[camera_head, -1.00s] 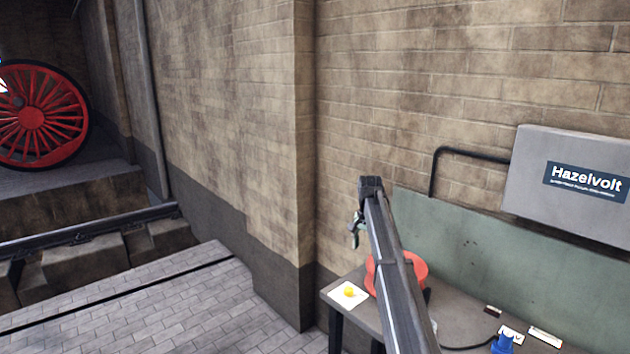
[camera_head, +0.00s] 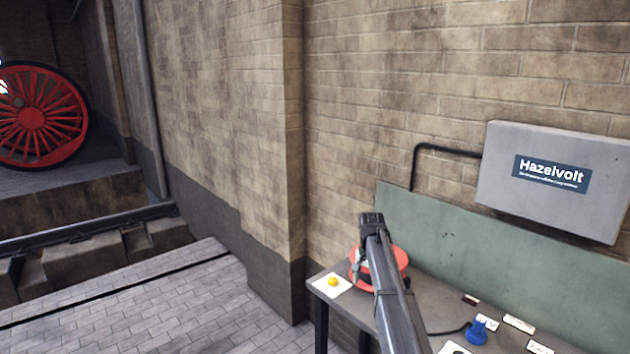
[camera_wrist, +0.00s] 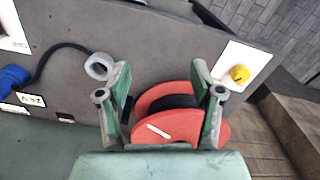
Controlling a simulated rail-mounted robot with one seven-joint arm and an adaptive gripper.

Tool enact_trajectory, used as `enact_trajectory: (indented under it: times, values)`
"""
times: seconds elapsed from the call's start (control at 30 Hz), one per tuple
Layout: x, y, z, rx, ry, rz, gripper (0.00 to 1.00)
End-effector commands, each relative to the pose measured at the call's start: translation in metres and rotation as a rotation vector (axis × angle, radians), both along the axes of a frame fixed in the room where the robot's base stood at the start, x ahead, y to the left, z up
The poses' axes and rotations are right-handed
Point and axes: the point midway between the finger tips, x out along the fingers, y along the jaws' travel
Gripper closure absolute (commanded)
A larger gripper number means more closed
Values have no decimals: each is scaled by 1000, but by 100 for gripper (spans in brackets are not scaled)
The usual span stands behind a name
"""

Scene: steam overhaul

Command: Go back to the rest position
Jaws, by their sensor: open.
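My gripper (camera_wrist: 160,110) is open, its two green fingers spread apart in the wrist view. Between and beyond the fingers is a red reel (camera_wrist: 170,127) with a black core, standing on the bench. Nothing shows held in the fingers. In the head view my arm reaches over the bench and its end hangs in front of the red reel (camera_head: 401,258), hiding part of it. The exact gap between fingers and reel cannot be told.
A yellow knob (camera_head: 333,282) sits on a white card at the bench's left end. A blue plug (camera_head: 477,331) and several labels lie to the right. A grey ring (camera_wrist: 100,66) lies near the left finger. A Hazelvolt box (camera_head: 550,180) hangs above the green backboard (camera_head: 470,235).

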Motion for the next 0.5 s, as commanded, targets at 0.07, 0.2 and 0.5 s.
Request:
enact_trajectory:
  times: [0.07, 0.2, 0.5]
  values:
    - [-28, 0, -26, 1, 3, 31, 34]
    - [-83, 1, -77, 0, 4, 110, 34]
    - [-247, 1, -187, 0, 2, 345, 34]
